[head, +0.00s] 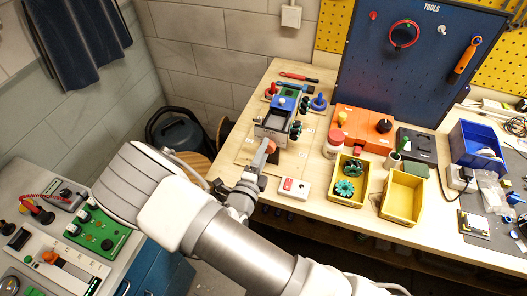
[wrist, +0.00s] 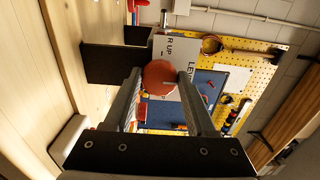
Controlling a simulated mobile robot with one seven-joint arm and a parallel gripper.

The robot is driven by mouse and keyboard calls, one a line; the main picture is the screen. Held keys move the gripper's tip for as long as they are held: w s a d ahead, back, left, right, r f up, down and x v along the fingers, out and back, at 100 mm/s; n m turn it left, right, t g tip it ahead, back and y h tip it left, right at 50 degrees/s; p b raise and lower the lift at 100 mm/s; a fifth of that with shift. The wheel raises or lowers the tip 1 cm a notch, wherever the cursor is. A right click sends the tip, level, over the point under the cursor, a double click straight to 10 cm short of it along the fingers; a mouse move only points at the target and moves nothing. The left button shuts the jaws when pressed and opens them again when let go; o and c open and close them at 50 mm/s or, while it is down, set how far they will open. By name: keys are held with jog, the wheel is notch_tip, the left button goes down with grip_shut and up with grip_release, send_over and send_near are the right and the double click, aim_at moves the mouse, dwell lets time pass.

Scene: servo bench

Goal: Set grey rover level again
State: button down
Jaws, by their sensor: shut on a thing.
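The rover (head: 274,127) sits on a wooden board near the back left of the bench, with a grey front part, a blue top and dark green wheels on its right side. Its far side is partly hidden. An orange-red round knob (head: 272,147) is at its near end. In the wrist view the knob (wrist: 159,77) is between my two fingers, in front of a grey plate (wrist: 164,48) with partly hidden lettering including "R UP". My gripper (head: 265,155) is shut on the knob. It also shows in the wrist view (wrist: 160,85).
A white box with a red button (head: 294,188) lies right of my gripper. Beyond it are a white jar with a red lid (head: 333,143), two yellow bins (head: 402,194), one holding green wheels, and orange blocks (head: 361,128). Red and blue knobs flank the rover.

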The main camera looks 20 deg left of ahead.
jog(key=shift+c, duration=1.1)
grip_release()
jog(key=shift+s, duration=0.1)
jog(key=s+a+b, duration=0.1)
jog(key=s+b, duration=0.1)
jog(key=s, duration=1.5)
jog(key=shift+a+b, duration=0.15)
jog(key=shift+b, duration=0.25)
jog(key=shift+s, duration=0.1)
